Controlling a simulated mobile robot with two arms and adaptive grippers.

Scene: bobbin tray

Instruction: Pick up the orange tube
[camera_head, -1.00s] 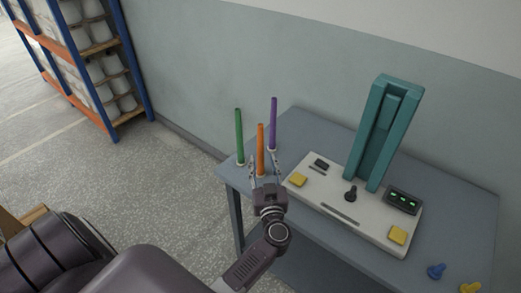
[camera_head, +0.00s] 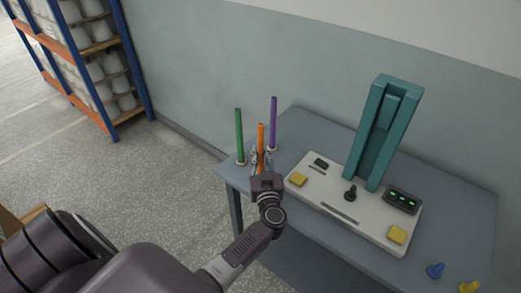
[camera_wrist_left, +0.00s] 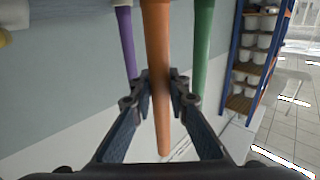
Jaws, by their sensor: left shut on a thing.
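The orange tube (camera_head: 261,135) stands upright near the left end of the table, between a green tube (camera_head: 239,135) on its left and a purple tube (camera_head: 273,122) on its right. My left gripper (camera_head: 261,158) is shut on the orange tube, with one finger on each side of it. In the left wrist view the orange tube (camera_wrist_left: 157,60) runs between the fingertips (camera_wrist_left: 160,80), with the purple tube (camera_wrist_left: 126,45) and green tube (camera_wrist_left: 201,50) behind. The gripper hides the orange tube's lower end in the head view. My right gripper is not in view.
The grey table (camera_head: 319,137) carries a white panel (camera_head: 330,207) with yellow buttons, a black lever and a tall teal holder (camera_head: 365,150). A wall is behind and a shelf rack (camera_head: 95,70) stands far left.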

